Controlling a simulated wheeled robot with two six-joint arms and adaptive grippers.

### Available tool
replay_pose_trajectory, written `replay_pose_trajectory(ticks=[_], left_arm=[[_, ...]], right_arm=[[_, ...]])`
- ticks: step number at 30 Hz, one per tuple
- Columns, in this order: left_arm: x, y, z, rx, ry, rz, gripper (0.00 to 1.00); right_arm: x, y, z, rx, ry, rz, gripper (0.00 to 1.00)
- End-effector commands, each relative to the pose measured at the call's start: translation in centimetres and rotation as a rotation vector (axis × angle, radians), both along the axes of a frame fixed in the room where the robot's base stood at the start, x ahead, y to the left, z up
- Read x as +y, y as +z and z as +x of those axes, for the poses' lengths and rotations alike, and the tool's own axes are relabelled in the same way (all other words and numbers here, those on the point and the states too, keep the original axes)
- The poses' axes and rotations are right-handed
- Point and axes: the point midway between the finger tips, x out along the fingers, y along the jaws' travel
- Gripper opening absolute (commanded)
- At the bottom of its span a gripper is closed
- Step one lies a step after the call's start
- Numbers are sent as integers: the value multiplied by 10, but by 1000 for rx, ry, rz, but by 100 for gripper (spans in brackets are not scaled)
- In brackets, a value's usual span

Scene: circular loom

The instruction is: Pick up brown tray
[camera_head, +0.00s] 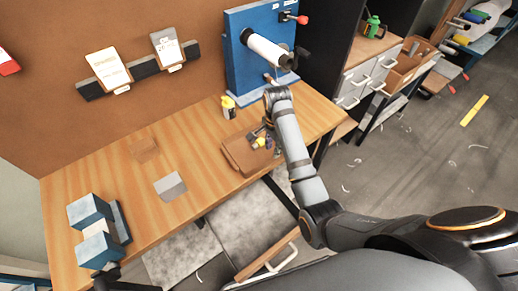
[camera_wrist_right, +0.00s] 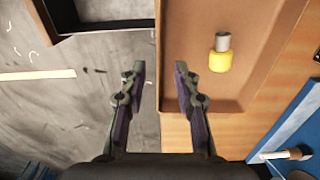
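The brown tray (camera_head: 238,156) lies on the wooden table near its front edge, partly hidden by my right gripper and arm in the head view. In the right wrist view the tray (camera_wrist_right: 205,25) fills the upper middle, and a small yellow piece with a grey end (camera_wrist_right: 220,56) lies in it. My right gripper (camera_wrist_right: 160,76) is open, with its two fingers apart and the tray's left wall lined up between them. I cannot tell whether the fingers touch the wall. Part of what looks like my left gripper (camera_head: 106,278) shows dark at the bottom left; its fingers are unclear.
Blue-and-white blocks (camera_head: 92,228) stand at the table's left end. A grey flat piece (camera_head: 170,186) lies mid-table. A yellow-topped bottle (camera_head: 228,107) stands behind the tray, beside a blue machine (camera_head: 240,60). Drawers (camera_head: 355,82) stand to the right. The table's middle is mostly clear.

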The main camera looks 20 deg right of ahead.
Motion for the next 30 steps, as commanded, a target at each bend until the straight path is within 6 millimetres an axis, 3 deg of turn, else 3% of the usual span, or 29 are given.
replay_pose_trajectory(ticks=[5, 9, 15, 22, 30], left_arm=[[0, 7, 14, -21, -1, -1, 75], [0, 24, 30, -47, -1, 0, 75], [0, 28, 25, -39, -2, 0, 75], [0, 27, 18, -28, -1, 0, 75], [0, 27, 18, -28, -1, 0, 75]], right_arm=[[0, -6, 0, -2, 0, 0, 31], [1, -24, -5, 2, 0, -1, 31], [1, -53, -4, -2, 0, -1, 31], [1, -57, -4, -5, 0, 0, 31], [1, -56, -4, -4, 0, 0, 0]])
